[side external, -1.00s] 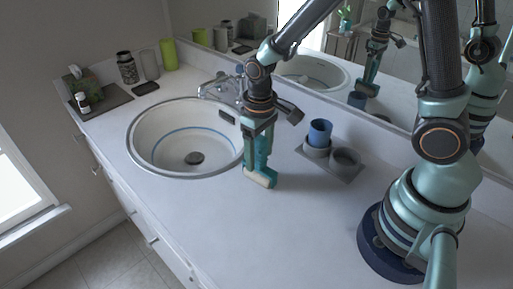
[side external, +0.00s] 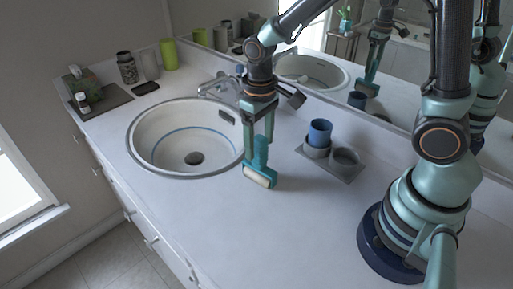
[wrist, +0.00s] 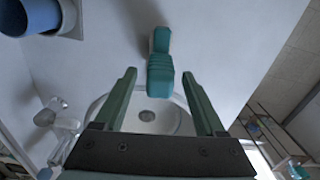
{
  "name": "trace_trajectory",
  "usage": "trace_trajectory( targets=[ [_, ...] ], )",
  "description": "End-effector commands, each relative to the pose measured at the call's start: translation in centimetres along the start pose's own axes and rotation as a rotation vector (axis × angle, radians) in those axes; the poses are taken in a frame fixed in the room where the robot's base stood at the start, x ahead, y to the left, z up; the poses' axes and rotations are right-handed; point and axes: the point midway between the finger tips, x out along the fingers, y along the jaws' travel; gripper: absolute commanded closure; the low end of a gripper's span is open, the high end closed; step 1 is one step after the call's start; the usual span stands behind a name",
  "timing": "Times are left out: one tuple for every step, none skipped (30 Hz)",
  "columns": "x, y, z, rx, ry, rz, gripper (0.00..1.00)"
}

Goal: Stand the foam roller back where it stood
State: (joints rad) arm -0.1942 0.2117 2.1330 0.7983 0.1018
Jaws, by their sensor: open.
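The foam roller (side external: 261,160) has a teal handle and a pale cream roller. It stands on the counter to the right of the sink, roller end down and handle up. My gripper (side external: 260,127) is open above it, with its fingers around the height of the handle's top. In the wrist view the handle (wrist: 160,72) shows between and just beyond the two green fingers of my gripper (wrist: 162,78), with gaps on both sides.
A grey two-ring holder (side external: 347,172) with a blue cup (side external: 319,132) stands to the right. The round sink (side external: 143,157) and its faucet (side external: 216,86) lie left. A mirror runs along the back. The counter's front is clear.

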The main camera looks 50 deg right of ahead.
Motion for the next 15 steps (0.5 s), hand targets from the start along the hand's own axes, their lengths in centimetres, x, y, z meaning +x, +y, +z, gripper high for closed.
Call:
trace_trajectory(
  targets=[
    [-0.2,0.0,-0.1,0.0,0.002,0.0,0.28],
    [-0.3,0.0,-0.1,0.0,0.003,0.0,0.28],
    [-0.5,0.0,-0.1,0.0,0.003,0.0,0.28],
    [-0.6,0.0,-0.1,0.0,0.003,0.0,0.28],
    [-0.7,0.0,-0.1,0.0,0.002,0.0,0.28],
    [-0.8,0.0,0.0,0.0,0.002,0.0,0.28],
    [-0.9,0.0,0.0,0.0,0.001,0.0,0.28],
    [-1.1,0.0,0.0,0.0,0.001,0.0,0.28],
    [-1.2,0.0,0.0,0.0,0.002,0.0,0.28],
    [-1.3,0.0,0.0,0.0,0.003,0.0,0.28],
    [-1.4,0.0,0.0,0.0,0.003,0.0,0.28],
    [-1.6,0.0,0.0,0.0,0.003,0.0,0.28],
    [-1.7,0.0,0.0,0.0,0.003,0.0,0.28],
    [-1.8,0.0,0.0,0.0,0.002,0.0,0.28],
    [-1.9,0.0,0.0,0.0,0.002,0.0,0.28]
  ],
)
